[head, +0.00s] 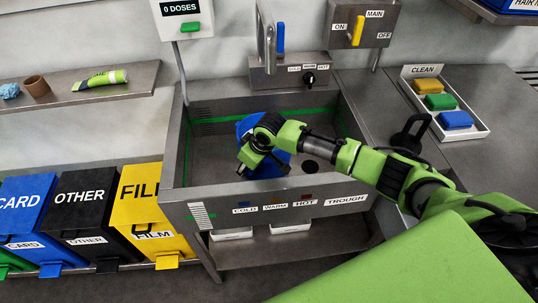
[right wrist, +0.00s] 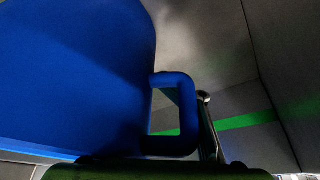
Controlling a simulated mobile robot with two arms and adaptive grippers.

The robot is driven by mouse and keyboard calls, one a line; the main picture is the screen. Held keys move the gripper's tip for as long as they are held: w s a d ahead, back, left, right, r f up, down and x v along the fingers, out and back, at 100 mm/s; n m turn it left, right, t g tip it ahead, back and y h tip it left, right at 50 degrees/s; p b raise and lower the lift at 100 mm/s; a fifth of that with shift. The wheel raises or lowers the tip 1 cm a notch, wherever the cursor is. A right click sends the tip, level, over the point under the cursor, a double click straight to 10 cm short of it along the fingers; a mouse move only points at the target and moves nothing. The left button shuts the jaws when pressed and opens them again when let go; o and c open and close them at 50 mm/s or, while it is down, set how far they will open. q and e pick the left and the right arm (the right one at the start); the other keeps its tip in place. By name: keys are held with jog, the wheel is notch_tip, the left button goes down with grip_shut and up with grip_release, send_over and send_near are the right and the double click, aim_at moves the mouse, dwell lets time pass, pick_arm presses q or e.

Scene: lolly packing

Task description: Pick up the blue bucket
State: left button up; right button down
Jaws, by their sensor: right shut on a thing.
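The exact contact is hidden at the bottom of the wrist view. I cannot tell whether the bucket is touching the trough floor. My left gripper is not in view.
A tap (head: 267,45) stands over the back of the trough. A white tray (head: 476,133) with coloured blocks and a black-handled item (head: 409,132) sit on the right counter. Blue, black and yellow bins (head: 149,208) stand to the left. The trough's right side is mostly clear.

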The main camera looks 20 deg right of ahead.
jog(key=shift+s+a+f, duration=0.1)
jog(key=shift+s+a, duration=0.05)
jog(key=shift+a, duration=0.05)
